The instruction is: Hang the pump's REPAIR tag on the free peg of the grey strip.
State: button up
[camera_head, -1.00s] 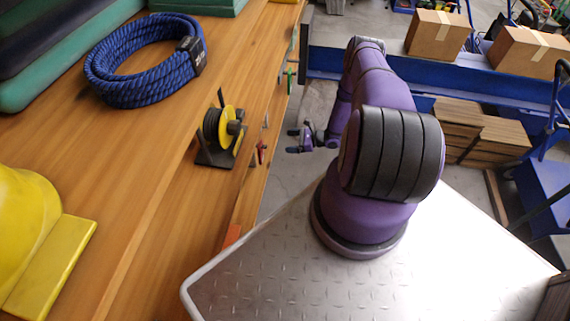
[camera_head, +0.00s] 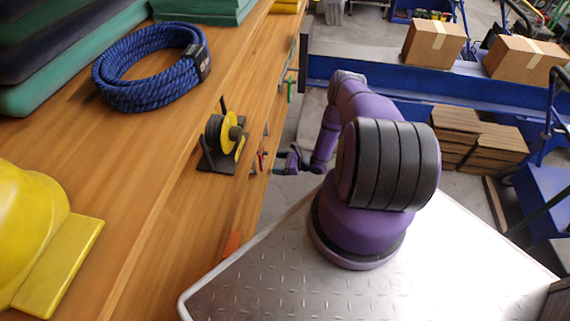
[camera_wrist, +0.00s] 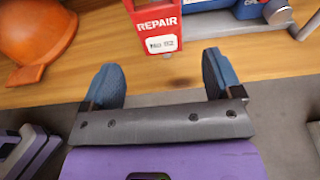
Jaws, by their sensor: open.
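The red REPAIR tag (camera_wrist: 152,26), with a white number label, shows at the top of the wrist view; its upper end is cut off. My gripper (camera_wrist: 161,78) is open and empty. Its blue fingers stand left and right of the tag's line, and the tag lies just beyond the fingertips, not between them. In the head view my gripper (camera_head: 283,160) is beside the bench's edge, close to a small red piece (camera_head: 262,160) that may be the tag. A grey-blue device (camera_wrist: 262,11) behind the tag may be the pump. I cannot make out the grey strip or its free peg.
The wooden bench (camera_head: 150,150) carries a yellow-and-black reel (camera_head: 228,135), a blue hose coil (camera_head: 135,95) and a yellow helmet-like object (camera_head: 28,225). An orange helmet (camera_wrist: 38,32) is left in the wrist view. A green piece (camera_head: 290,88) sits farther along the bench edge.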

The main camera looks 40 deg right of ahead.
aim_at(264, 162)
jog(key=shift+x, duration=3.65)
jog(key=c, duration=0.8)
jog(key=shift+c, duration=0.2)
jog(key=shift+r, duration=0.2)
jog(key=shift+r, duration=0.55)
jog(key=shift+d, duration=0.1)
